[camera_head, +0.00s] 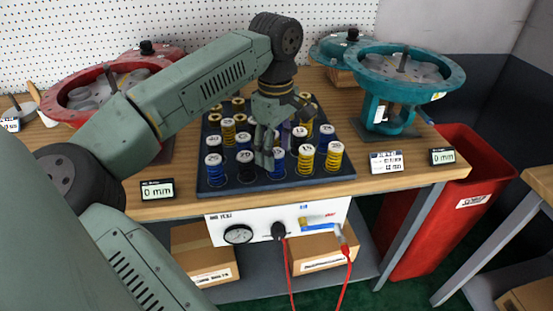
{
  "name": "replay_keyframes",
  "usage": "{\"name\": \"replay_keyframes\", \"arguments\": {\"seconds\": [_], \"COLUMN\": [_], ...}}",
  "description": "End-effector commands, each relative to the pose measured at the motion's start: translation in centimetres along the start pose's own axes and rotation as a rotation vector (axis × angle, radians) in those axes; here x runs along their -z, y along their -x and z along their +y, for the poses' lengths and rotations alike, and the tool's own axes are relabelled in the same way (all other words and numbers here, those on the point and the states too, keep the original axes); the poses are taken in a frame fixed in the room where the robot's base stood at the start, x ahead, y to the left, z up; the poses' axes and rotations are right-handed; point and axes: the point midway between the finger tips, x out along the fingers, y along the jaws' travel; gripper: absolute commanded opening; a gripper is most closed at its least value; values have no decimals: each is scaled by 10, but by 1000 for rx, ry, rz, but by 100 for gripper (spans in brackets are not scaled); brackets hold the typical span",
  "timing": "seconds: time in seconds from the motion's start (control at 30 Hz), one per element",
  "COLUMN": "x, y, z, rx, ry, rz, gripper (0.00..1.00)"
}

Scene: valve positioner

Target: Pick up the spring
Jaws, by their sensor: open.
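Several springs stand upright on a dark tray (200,186) in the middle of the wooden bench. A blue spring (214,166) and a dark spring (245,168) stand at the front left. My gripper (268,158) points down among the front springs and is open. The arm and gripper hide some springs behind them. I cannot tell whether a finger touches a spring.
A teal valve actuator (405,75) stands right of the tray, a red one (75,100) to the left. Small "0 mm" displays (157,190) (441,157) sit on the bench. A white test panel (265,232) hangs below the front edge. A red bin (430,215) stands right.

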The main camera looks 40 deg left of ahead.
Motion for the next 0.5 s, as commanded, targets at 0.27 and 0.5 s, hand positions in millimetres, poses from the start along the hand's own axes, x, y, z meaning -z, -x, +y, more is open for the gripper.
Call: {"name": "replay_keyframes", "arguments": {"seconds": [0.27,0.5], "x": [-1,-1], "y": [-24,-24], "z": [0,0], "rx": [-1,-1], "ry": [-1,0], "rz": [1,1], "gripper": [52,48]}}
